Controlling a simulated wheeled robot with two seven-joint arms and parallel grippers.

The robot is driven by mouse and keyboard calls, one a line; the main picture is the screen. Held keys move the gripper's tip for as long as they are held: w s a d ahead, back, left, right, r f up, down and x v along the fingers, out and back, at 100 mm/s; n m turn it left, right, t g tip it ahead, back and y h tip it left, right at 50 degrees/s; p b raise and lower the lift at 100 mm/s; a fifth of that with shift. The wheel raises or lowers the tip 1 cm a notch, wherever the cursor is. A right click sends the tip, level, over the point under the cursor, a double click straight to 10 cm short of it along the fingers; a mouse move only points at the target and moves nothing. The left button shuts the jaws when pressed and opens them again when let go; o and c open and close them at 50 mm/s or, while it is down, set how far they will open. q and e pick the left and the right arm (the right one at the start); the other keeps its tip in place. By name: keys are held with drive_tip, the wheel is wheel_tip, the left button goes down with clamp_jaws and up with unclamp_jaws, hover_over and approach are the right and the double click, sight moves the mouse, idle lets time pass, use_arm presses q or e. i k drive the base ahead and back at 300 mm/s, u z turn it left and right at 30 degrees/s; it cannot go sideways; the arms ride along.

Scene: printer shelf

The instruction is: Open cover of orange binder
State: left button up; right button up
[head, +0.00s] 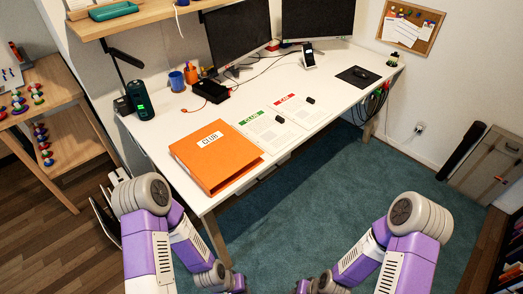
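The orange binder (216,158) lies flat and closed near the front left edge of the white desk (160,127). It has a white label on its cover. Both my arms are below the desk front, with nothing touching the binder. The end of my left arm (236,284) is at the bottom of the head view, in front of the desk. The end of my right arm (304,287) is beside it to the right. The fingers of both grippers are too small and cut off to judge.
Papers with a green heading (262,131) and a red heading (298,110) lie right of the binder. A dark green cylinder (140,100), a blue cup (177,81) and two monitors stand behind. A wooden shelf (125,22) overhangs the back left. Teal carpet (330,190) lies in front.

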sight(217, 151)
drive_tip(key=z, duration=1.2)
drive_tip(key=i, duration=0.95)
drive_tip(key=u, duration=1.7)
